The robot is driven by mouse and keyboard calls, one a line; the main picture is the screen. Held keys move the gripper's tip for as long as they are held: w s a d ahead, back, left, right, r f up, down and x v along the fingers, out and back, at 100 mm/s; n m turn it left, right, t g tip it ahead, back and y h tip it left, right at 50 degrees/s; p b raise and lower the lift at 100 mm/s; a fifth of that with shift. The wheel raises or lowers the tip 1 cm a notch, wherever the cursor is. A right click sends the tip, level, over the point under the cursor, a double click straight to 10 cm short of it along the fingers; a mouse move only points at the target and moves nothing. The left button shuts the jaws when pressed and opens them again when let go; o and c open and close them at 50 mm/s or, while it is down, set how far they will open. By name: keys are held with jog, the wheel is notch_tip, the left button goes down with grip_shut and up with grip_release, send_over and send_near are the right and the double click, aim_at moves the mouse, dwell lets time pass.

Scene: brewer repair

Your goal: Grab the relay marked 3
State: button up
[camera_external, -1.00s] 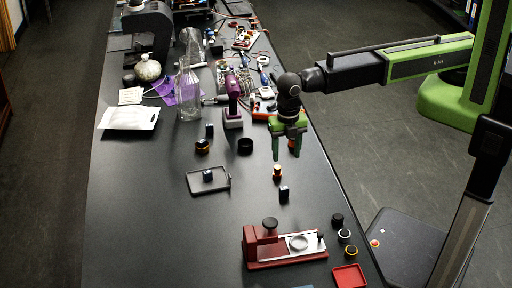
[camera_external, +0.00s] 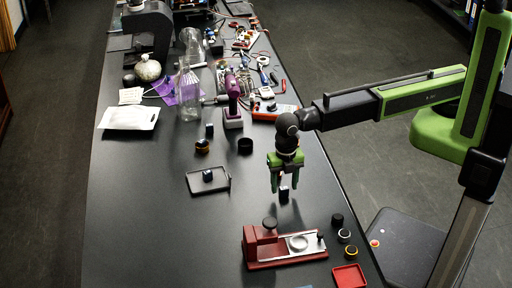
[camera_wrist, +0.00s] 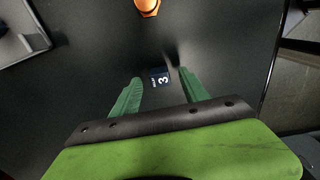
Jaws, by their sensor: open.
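The relay marked 3 (camera_wrist: 159,77) is a small dark blue block with a white "3" on its top. In the wrist view it sits on the black table just beyond and between my fingertips. It also shows in the external view (camera_external: 284,193), partly behind my gripper. My gripper (camera_external: 284,190) has green fingers and points down over the relay. It is open and empty, with a finger to each side of the relay in the wrist view (camera_wrist: 160,85). I cannot tell the exact height of the fingertips above the table.
An orange cylinder (camera_wrist: 148,7) stands beyond the relay. A black tray (camera_external: 208,187) holding a dark block lies to the left. A red fixture (camera_external: 262,249), several small round parts and a red tray (camera_external: 349,276) are nearer the camera. The table's right edge is close by.

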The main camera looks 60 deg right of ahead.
aim_at(284, 188)
jog(key=shift+f, duration=0.1)
jog(key=shift+c, duration=0.4)
grip_shut()
jog(key=shift+r+p, duration=0.45)
jog(key=shift+p, duration=0.2)
notch_tip(284, 188, up, 4)
jog(key=p, duration=0.3)
jog(key=shift+f+p, duration=0.15)
jog(key=shift+p, duration=0.2)
jog(key=w+d+r+p, duration=0.4)
jog(key=d+r+p, duration=0.2)
jog(key=d, duration=0.4)
jog(key=shift+w+d+r, duration=0.2)
jog(key=shift+w+d, duration=0.05)
jog(key=shift+d, duration=0.15)
